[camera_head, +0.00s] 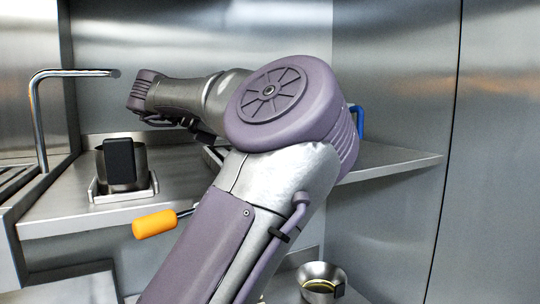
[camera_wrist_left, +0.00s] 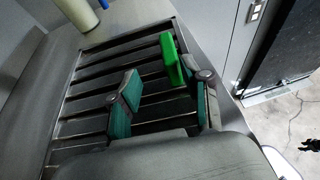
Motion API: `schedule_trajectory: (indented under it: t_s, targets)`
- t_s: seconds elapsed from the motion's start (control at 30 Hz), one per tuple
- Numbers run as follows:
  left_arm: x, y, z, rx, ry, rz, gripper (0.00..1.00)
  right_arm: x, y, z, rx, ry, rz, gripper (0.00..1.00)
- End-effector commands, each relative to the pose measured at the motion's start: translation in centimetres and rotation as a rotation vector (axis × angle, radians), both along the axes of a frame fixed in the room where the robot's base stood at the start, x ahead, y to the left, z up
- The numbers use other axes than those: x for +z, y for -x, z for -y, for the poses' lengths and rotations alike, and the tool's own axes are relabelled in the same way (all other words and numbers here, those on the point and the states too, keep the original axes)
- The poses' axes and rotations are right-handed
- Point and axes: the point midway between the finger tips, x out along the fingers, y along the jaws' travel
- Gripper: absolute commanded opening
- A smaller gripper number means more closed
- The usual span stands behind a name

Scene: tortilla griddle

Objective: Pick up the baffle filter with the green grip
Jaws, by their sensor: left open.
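In the left wrist view, the baffle filter (camera_wrist_left: 75,132) is a dark metal panel with parallel slats. Its bright green grip (camera_wrist_left: 172,60) stands up near its right side. My left gripper (camera_wrist_left: 164,103) is open, with its two teal-padded fingers apart over the slats and nothing seen between them. The green grip lies just beyond the fingers, closer to the right finger. Whether a finger touches it I cannot tell. The filter is not seen in the head view, where a large arm of mine fills the middle. My right gripper does not show.
In the head view, a metal shelf (camera_head: 75,217) carries a pot with a black part (camera_head: 120,160). An orange handle (camera_head: 154,223) sticks out beside my arm. A curved metal pipe (camera_head: 37,120) stands at left. A metal bowl (camera_head: 321,272) sits low right.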

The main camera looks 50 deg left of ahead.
Motion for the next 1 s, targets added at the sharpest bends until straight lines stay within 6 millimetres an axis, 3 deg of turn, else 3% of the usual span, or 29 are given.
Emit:
schedule_trajectory:
  t_s: [0.27, 0.4, 0.53, 0.83, 1.0]
  targets:
    - [-0.5, -2.6, 1.3, 0.0, -0.001, -0.005, 0.48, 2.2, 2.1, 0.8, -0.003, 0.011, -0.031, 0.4]
    - [-0.7, -4.5, 2.4, 0.0, -0.002, -0.007, 0.48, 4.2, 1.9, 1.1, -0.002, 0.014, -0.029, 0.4]
    - [-1.6, -5.8, 2.9, 0.001, -0.003, -0.003, 0.48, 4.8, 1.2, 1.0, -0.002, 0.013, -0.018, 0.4]
    - [-2.1, -6.2, 3.1, 0.0, -0.002, 0.0, 0.48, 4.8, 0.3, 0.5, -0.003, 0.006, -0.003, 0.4]
    - [-2.1, -6.2, 3.1, 0.0, -0.002, 0.0, 0.2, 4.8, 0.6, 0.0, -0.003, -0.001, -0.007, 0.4]
